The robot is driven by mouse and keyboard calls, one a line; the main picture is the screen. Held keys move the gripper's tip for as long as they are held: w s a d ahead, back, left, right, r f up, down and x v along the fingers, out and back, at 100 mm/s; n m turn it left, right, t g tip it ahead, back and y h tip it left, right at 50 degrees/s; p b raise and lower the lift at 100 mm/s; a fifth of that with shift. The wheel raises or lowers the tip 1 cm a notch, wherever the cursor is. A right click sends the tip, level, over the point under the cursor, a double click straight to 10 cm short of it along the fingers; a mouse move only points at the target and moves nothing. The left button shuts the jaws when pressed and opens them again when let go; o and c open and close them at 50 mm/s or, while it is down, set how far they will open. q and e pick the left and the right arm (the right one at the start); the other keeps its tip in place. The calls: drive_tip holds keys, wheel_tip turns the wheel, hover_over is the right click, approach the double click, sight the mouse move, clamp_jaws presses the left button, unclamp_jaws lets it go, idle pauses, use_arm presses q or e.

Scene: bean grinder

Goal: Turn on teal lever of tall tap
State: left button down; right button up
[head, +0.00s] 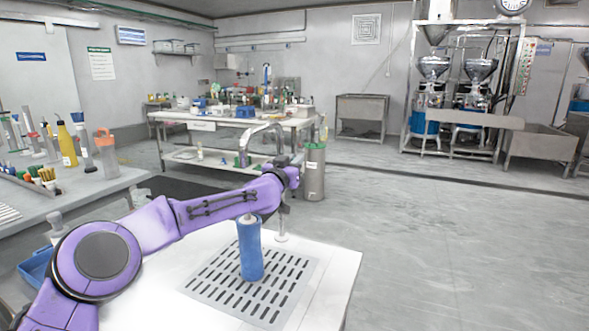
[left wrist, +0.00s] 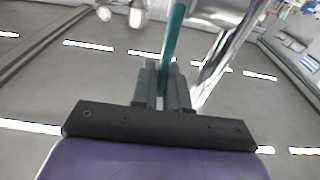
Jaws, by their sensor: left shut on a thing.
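The tall tap (head: 262,128) is a chrome spout that arches above my purple left arm, with its base on the white counter. In the left wrist view the chrome pipe (left wrist: 222,50) runs up on the right. The teal lever (left wrist: 173,35) is a thin teal bar in the left wrist view. My left gripper (left wrist: 163,80) is shut on it, with the two dark fingers on either side. In the head view the left gripper (head: 297,165) is at the tap, and the lever is hidden there. My right gripper is not in view.
A blue bottle (head: 250,248) stands on the slotted drain grate (head: 203,283) in the white counter (head: 338,262), below my left arm. A side table (head: 95,196) with bottles and tools is at the left. A metal cylinder (head: 314,175) stands behind the tap. The floor at right is clear.

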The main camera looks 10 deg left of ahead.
use_arm(q)
drive_tip(key=c, duration=1.2)
unclamp_jaws()
drive_tip(key=b+v, duration=0.1)
drive_tip(key=v, duration=0.9)
drive_tip(key=shift+s, duration=0.3)
drive_tip(key=shift+c, duration=0.4)
